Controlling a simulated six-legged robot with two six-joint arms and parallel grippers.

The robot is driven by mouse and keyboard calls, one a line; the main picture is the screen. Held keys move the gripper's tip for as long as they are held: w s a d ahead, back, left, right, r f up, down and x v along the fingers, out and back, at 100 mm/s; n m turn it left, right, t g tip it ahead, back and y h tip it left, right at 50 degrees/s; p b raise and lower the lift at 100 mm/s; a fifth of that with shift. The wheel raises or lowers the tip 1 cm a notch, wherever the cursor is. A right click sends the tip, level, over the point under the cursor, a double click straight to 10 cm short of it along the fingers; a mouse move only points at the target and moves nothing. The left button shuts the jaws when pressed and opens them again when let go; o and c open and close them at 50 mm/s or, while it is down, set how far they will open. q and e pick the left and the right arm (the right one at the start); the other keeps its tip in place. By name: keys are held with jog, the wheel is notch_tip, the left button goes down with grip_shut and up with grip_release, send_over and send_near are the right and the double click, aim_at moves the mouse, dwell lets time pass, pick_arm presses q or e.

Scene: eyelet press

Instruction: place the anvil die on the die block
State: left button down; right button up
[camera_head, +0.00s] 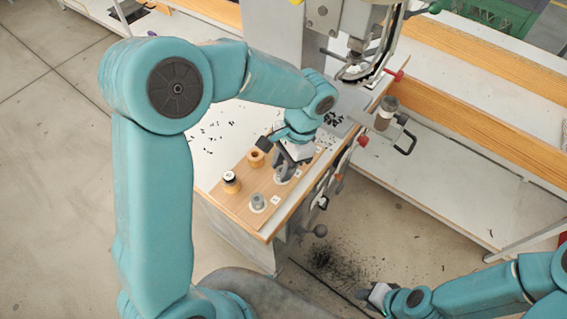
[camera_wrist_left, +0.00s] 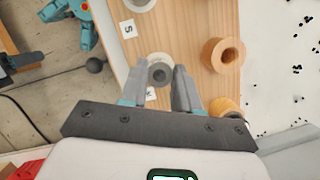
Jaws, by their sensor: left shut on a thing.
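My left gripper (camera_head: 283,176) reaches down to the wooden board on the white table. In the left wrist view its two fingers (camera_wrist_left: 160,82) stand on either side of a small grey round die (camera_wrist_left: 160,73) with a dark centre hole, and they are shut on it. The die is over a pale ring on the board; whether it touches the board I cannot tell. In the head view the gripper mostly hides it. Another grey die (camera_head: 258,201) stands at the board's near corner. My right gripper (camera_head: 377,295) is low at the lower right, away from the table. I cannot make out the die block.
The wooden board (camera_head: 225,196) also carries a wooden ring (camera_head: 256,158) and a black-and-white cylinder (camera_head: 231,182). White letter tags lie on it. The press (camera_head: 348,45) rises behind the table. Small black bits are scattered on the white top.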

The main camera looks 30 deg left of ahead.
pick_arm(q)
jog(key=shift+f, duration=0.25)
jog(key=c, duration=0.8)
grip_release()
jog(key=shift+w, duration=0.1)
jog(key=shift+r, duration=0.1)
jog(key=shift+r, duration=0.45)
jog(key=v, duration=1.1)
jog(key=shift+r, duration=0.25)
jog(key=shift+w, duration=0.15)
jog(key=shift+d, duration=0.1)
